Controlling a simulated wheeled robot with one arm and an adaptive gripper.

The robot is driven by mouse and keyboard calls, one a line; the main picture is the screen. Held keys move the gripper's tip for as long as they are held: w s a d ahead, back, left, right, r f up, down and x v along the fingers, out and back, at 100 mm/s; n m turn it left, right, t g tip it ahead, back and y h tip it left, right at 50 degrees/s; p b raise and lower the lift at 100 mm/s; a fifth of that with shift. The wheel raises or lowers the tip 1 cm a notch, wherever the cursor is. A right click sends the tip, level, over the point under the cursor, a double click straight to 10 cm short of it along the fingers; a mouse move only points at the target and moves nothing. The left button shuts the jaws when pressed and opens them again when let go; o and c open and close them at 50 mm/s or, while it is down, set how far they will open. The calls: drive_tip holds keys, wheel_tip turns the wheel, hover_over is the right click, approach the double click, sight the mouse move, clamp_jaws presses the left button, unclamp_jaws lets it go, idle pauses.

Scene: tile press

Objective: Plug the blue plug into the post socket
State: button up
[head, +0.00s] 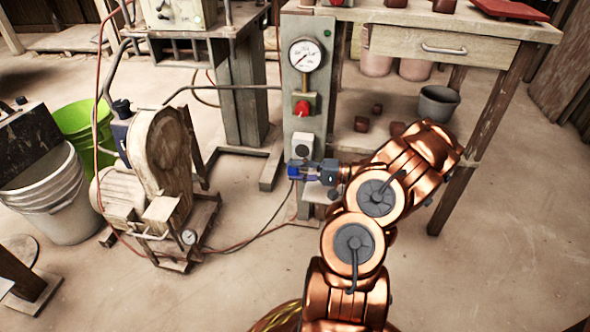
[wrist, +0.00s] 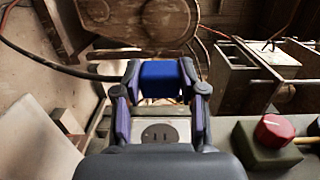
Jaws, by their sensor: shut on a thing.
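The blue plug (head: 298,173) is between the fingers of my gripper (head: 308,171), just below the post socket (head: 302,147) in the head view. The wrist view shows the blue plug (wrist: 160,80) clasped between both fingertips of my gripper (wrist: 160,76). The post socket is a white box with a round dark face, set on the grey-green post (head: 303,85). Its face with slots also shows in the wrist view (wrist: 160,133), between the fingers and apart from the plug. The plug's prongs cannot be made out.
A red knob (head: 302,108) and a pressure gauge (head: 306,55) sit above the socket on the post. A wooden workbench (head: 440,47) stands to the right. A wooden-sided machine (head: 160,155), a white bucket (head: 50,200) and a green bucket (head: 80,125) stand left. A dark cable (head: 262,237) crosses the floor.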

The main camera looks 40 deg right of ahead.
sight(306, 155)
drive_tip(key=shift+m+t, duration=0.3)
drive_tip(key=shift+t, duration=0.2)
drive_tip(key=shift+w+d+f+p, duration=0.15)
drive_tip(key=shift+w+d, duration=0.3)
drive_tip(key=shift+d, duration=0.55)
drive_tip(key=shift+w+d+r+p, duration=0.1)
drive_tip(key=shift+w+d, duration=0.4)
drive_tip(key=shift+d, duration=0.45)
drive_tip(key=shift+w+d+f+p, duration=0.15)
drive_tip(key=shift+w+d, duration=0.3)
drive_tip(key=shift+d, duration=0.55)
drive_tip(key=shift+w+d+b, duration=0.3)
drive_tip(key=shift+d+b, duration=0.05)
drive_tip(key=shift+d, duration=0.1)
drive_tip(key=o, duration=1.2)
drive_tip(key=v, duration=1.2)
drive_tip(key=shift+s+a+r, duration=0.1)
drive_tip(key=shift+a, duration=0.05)
